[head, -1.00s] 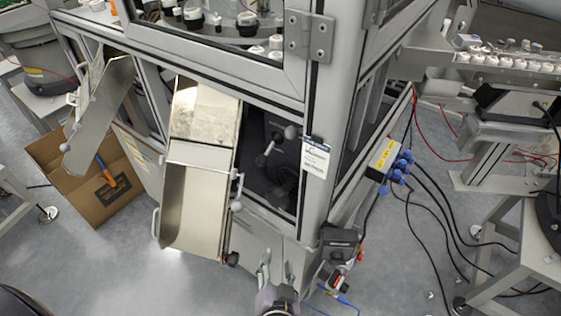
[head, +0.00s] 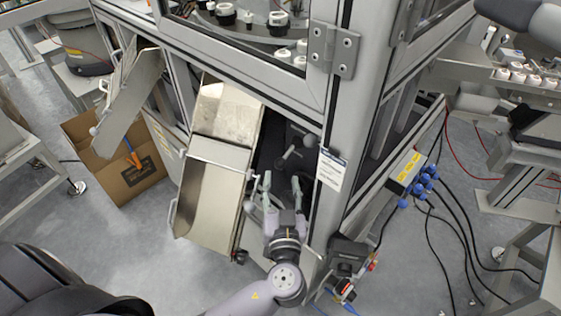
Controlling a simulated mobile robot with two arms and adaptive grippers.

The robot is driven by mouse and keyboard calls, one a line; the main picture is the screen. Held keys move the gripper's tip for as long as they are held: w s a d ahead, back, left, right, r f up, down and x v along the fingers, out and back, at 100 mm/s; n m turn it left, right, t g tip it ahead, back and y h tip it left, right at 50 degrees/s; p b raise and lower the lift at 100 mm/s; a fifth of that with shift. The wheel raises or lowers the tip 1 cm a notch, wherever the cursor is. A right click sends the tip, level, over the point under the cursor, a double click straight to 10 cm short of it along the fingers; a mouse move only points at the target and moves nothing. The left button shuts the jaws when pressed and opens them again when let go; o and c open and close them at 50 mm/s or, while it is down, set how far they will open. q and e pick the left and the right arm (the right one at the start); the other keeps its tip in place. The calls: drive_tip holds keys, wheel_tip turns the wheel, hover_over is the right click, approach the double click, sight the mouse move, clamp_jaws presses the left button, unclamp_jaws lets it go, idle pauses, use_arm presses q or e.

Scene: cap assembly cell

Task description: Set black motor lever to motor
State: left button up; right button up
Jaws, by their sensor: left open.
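The lever (head: 291,157) shows in the dark opening of the machine frame, a thin grey arm with a dark round knob (head: 310,140) at its upper right end. The motor behind it is dark and hard to make out. My left gripper (head: 281,182) is open and empty, its two fingers pointing up the picture just below the lever. In the picture a gap shows between fingertips and lever; the depth between them is hard to judge. My right gripper does not show.
A steel chute (head: 215,190) stands left of the opening, close to my left gripper. A frame post (head: 335,150) with a white label bounds it on the right. A cardboard box (head: 150,182) is on the floor at left. A power strip (head: 408,172) with blue plugs and cables hangs at right.

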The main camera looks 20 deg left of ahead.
sight(280, 167)
use_arm(q)
drive_tip(key=shift+p+x, duration=0.6)
drive_tip(key=shift+x, duration=2.15)
drive_tip(key=shift+c, duration=0.4)
clamp_jaws()
drive_tip(key=shift+r, duration=0.1)
